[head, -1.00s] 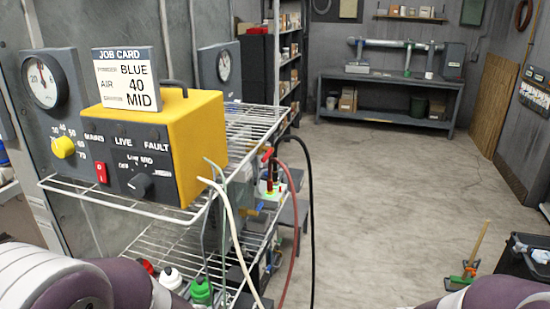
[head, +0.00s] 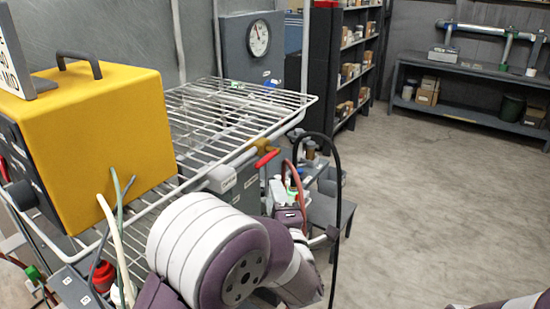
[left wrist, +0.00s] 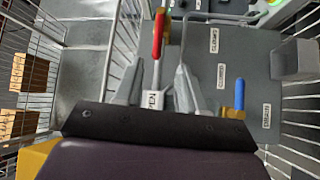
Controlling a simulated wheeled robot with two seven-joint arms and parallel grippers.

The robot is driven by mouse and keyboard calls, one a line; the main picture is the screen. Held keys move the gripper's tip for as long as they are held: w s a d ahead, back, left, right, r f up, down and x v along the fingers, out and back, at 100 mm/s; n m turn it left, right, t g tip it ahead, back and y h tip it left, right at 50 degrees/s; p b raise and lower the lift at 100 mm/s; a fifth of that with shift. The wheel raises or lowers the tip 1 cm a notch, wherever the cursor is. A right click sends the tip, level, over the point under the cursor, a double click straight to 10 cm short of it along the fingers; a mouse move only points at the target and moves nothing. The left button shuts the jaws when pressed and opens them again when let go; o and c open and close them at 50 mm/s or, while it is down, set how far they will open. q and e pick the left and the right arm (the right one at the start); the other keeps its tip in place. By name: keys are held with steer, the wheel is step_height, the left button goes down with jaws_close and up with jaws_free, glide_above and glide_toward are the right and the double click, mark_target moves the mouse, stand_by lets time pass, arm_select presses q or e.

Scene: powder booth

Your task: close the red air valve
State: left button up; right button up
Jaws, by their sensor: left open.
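The red valve handle (left wrist: 158,36) stands between the two fingers of my left gripper (left wrist: 160,68) in the left wrist view. The fingers are apart, with visible space beside the handle, so the gripper is open. A bare metal stem and a small white tag (left wrist: 153,99) are below the red part. In the head view the red handle (head: 266,159) shows past the wire rack's corner, by a brass fitting. My left arm hides much of the space below it, and I cannot make out the left gripper there. My right gripper is not in view.
A blue-handled valve (left wrist: 239,93) is to the right on the grey labelled panel (left wrist: 205,65). A wire rack (head: 225,118) carries a yellow control box (head: 110,120). A black hose (head: 338,190) hangs beside the arm. Floor at the right (head: 430,200) is clear.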

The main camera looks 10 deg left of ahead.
mark_target(263, 159)
arm_select(q)
steer(key=p+x, duration=0.1)
steer(key=x, duration=0.2)
steer(key=p+x, duration=0.2)
steer(key=x, duration=0.2)
steer(key=p+x, duration=0.1)
steer(key=x, duration=0.3)
steer(key=shift+s+a+r, duration=0.1)
steer(key=shift+a+r, duration=0.15)
steer(key=shift+r, duration=0.05)
steer(key=shift+w+a+p, duration=0.3)
steer(key=shift+w+p, duration=0.1)
steer(key=shift+w, duration=0.05)
steer(key=shift+w+f, duration=0.1)
steer(key=shift+w, duration=0.1)
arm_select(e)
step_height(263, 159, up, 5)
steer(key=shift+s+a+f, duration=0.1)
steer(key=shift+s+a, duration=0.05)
arm_select(q)
jaws_close()
